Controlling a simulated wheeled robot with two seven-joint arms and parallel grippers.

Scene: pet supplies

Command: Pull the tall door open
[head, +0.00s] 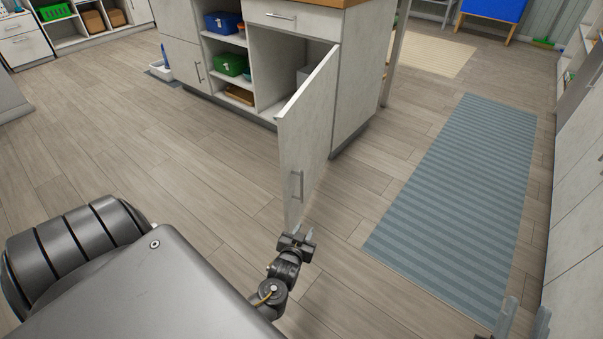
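The tall door (308,125) of the white cabinet stands swung wide open, sticking out toward me from its hinge side on the right. Its vertical bar handle (297,186) is near the free edge, on the face turned toward me. My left gripper (300,231) is just below the handle in the picture, close to the door's lower front corner. Its fingers are small here; I cannot tell how far apart they are or whether they touch the door. My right gripper (524,318) is at the bottom right, open and empty, far from the door.
The opened cabinet (266,70) shows a pale interior. Shelves beside it hold a blue box (222,23) and a green box (230,64). A blue striped rug (455,200) lies to the right, before white cabinets (580,215). The wooden floor left of the door is clear.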

